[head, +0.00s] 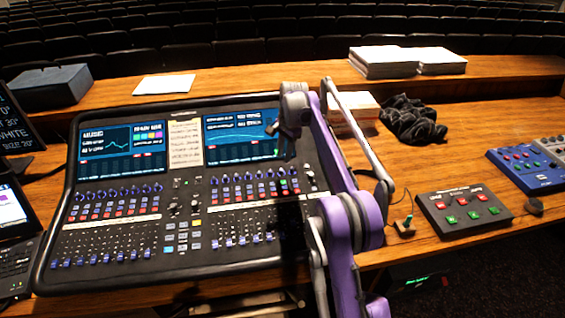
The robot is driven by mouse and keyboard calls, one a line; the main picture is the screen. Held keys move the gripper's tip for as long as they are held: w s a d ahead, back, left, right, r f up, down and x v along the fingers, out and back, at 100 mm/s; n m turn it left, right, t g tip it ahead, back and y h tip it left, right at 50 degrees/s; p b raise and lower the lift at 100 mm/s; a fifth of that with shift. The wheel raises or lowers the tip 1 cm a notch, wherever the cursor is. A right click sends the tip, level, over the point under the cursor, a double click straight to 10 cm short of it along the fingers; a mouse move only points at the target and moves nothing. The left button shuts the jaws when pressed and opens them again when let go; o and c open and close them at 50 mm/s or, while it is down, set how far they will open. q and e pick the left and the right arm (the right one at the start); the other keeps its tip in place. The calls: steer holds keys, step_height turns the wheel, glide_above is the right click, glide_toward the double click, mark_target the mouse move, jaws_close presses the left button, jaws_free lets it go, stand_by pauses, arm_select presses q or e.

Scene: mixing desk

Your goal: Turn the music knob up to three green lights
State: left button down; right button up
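The mixing desk (185,195) lies on the wooden table with two lit screens. The left screen (122,147) carries the word MUSIC. Rows of small blue knobs run below both screens, and a larger dark knob (174,208) sits in the middle. I cannot tell which one is the music knob. Small green lights (283,181) show below the right screen, too small to count. My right gripper (286,152) points down in front of the right screen, above the right knob row. Its fingers are dark and small, so their opening is unclear. My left gripper is out of view.
Right of the desk are a black button box (463,209), a blue box (528,170) and a crumpled black cloth (413,120). A paper stack (354,112) stands behind my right arm. Monitors (15,208) stand at the left edge.

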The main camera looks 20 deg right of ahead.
steer(key=r, duration=0.4)
steer(key=shift+s+d+r, duration=0.1)
steer(key=shift+s+d, duration=0.05)
steer(key=shift+s, duration=0.05)
steer(key=s+a+r+n+t, duration=0.1)
steer(key=s+a+r+n, duration=0.1)
steer(key=s+a+n, duration=0.45)
steer(key=s+a+r+n+t, duration=0.1)
steer(key=s+a+r, duration=0.15)
steer(key=s, duration=0.65)
steer(key=s+a+f+n+t, duration=0.1)
steer(key=s+a+f+n, duration=0.1)
steer(key=s+f, duration=0.2)
steer(key=s+a+f+n+t, duration=0.1)
steer(key=s+f, duration=0.3)
steer(key=s, duration=0.6)
steer(key=s+a+f+n, duration=0.3)
steer(key=s+f+n, duration=0.1)
steer(key=s, duration=0.4)
steer(key=shift+f+t+h, duration=0.4)
steer(key=shift+f, duration=0.15)
